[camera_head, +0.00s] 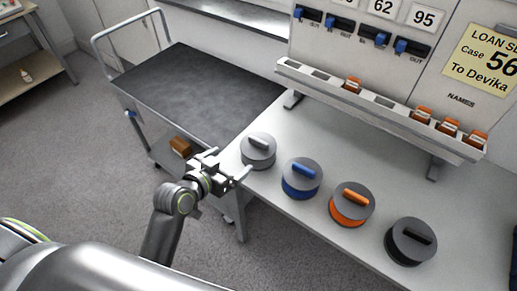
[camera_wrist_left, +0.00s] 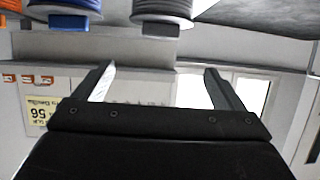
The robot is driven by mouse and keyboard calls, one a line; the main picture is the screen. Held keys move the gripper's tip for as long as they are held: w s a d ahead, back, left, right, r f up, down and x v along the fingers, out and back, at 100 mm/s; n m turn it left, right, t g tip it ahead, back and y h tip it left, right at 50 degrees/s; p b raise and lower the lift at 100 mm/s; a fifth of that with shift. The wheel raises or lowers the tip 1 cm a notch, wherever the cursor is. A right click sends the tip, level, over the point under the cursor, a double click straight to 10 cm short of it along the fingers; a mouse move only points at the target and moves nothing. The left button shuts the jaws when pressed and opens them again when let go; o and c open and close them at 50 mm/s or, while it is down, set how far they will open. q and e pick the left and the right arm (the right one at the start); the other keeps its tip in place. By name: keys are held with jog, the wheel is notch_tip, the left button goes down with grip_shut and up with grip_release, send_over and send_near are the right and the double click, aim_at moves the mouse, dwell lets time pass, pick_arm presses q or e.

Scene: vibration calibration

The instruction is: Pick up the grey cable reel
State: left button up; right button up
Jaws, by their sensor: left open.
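The grey cable reel (camera_head: 259,157), with a light grey handle on top, stands on the light table at the left end of a row of reels. In the left wrist view, which looks upside down, the grey reel (camera_wrist_left: 162,12) is cut off at the top edge. My left gripper (camera_head: 232,163) is open and empty, just left of the grey reel at the table's edge. Its two spread fingers (camera_wrist_left: 159,80) show in the wrist view with nothing between them. I cannot tell whether a finger touches the reel. My right gripper is not in view.
A blue reel (camera_head: 302,183), an orange reel (camera_head: 350,211) and a black reel (camera_head: 411,246) stand to the right on the table (camera_head: 463,209). A rack (camera_head: 380,108) holding several orange pieces runs behind them. A dark-topped cart (camera_head: 190,88) stands left of the table.

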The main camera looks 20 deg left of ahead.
pick_arm(q)
jog(key=p, duration=0.1)
send_near(258, 140)
jog(key=w+f, duration=0.1)
jog(key=w, duration=0.1)
jog(key=shift+w+d+f+p, duration=0.35)
jog(key=shift+w+d+p, duration=0.2)
jog(key=shift+w, duration=0.25)
jog(key=shift+p+x, duration=0.3)
jog(key=shift+x, duration=1.65)
jog(key=shift+s+f, duration=0.1)
jog(key=shift+f, duration=0.05)
jog(key=c, duration=1.6)
jog(key=shift+c, duration=1.3)
